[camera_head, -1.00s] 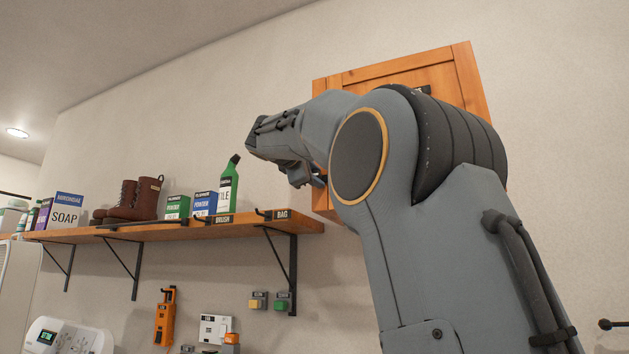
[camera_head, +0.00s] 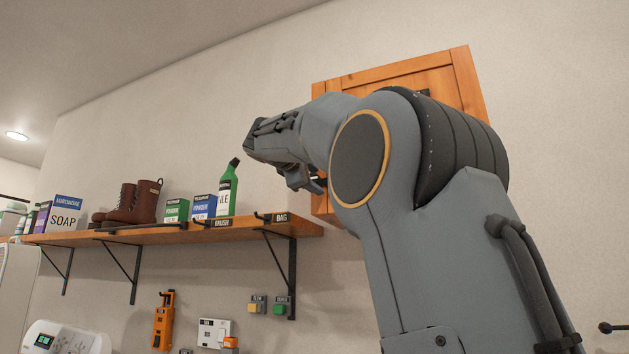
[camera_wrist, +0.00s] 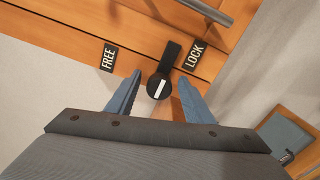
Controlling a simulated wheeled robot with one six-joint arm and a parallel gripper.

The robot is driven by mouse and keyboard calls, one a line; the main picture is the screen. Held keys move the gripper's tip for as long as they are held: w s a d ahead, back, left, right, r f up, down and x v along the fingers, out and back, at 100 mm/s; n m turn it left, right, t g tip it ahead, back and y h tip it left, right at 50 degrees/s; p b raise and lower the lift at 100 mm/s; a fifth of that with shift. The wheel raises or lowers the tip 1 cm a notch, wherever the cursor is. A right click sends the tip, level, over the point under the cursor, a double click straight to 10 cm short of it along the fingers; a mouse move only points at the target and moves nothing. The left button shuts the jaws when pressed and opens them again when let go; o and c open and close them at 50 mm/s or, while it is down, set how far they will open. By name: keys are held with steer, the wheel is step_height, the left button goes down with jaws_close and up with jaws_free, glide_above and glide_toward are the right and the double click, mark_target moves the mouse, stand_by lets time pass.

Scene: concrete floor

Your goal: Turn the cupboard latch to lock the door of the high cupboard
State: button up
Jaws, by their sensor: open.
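The high wooden cupboard (camera_head: 466,78) hangs on the wall in the head view, largely covered by my arm. In the wrist view its orange wood (camera_wrist: 75,35) fills the upper part. The black latch (camera_wrist: 171,56) has a round hub with a white mark and a lever pointing up and slightly right, closer to the LOCK label (camera_wrist: 195,56) than to the FREE label (camera_wrist: 108,57). My gripper (camera_wrist: 158,77) is open, with one blue-grey finger on each side of the hub. Contact cannot be told. In the head view, my arm hides most of the gripper and the latch.
A grey bar handle (camera_wrist: 208,10) crosses the wood above the latch. Left of the cupboard, a wooden shelf (camera_head: 150,236) holds boots (camera_head: 137,203), boxes and a green bottle (camera_head: 227,188). Several small devices are on the wall below.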

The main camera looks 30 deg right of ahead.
steer(key=b+v, duration=0.1)
steer(key=v, duration=0.6)
steer(key=shift+b, duration=0.3)
steer(key=shift+s+a, duration=0.1)
steer(key=w+a+f+g+y+p, duration=0.1)
steer(key=w+f+y, duration=0.15)
steer(key=f, duration=0.85)
steer(key=w+a+f+y, duration=0.2)
steer(key=w+f, duration=0.1)
steer(key=f, duration=0.7)
steer(key=s+a+f+m+g+y+p, duration=0.1)
steer(key=s+a+f+g+y, duration=0.1)
steer(key=f, duration=0.9)
steer(key=s+a+f+g+y+p, duration=0.1)
steer(key=s+a+f+y, duration=0.1)
steer(key=f, duration=0.9)
steer(key=s+a+f+m+g+y, duration=0.2)
steer(key=s+f+m, duration=0.1)
steer(key=s+f, duration=0.7)
steer(key=s+a+f+m+g+y+p, duration=0.1)
steer(key=s+a+f+m+g, duration=0.1)
steer(key=s+f, duration=0.7)
steer(key=s+a+f+m+g+y, duration=0.2)
steer(key=s+a+f+m+g, duration=0.1)
steer(key=s+f, duration=0.7)
steer(key=shift+s+a+f+m+y+p, duration=0.4)
steer(key=shift+a+f+m, duration=0.2)
steer(key=shift+f+m, duration=0.15)
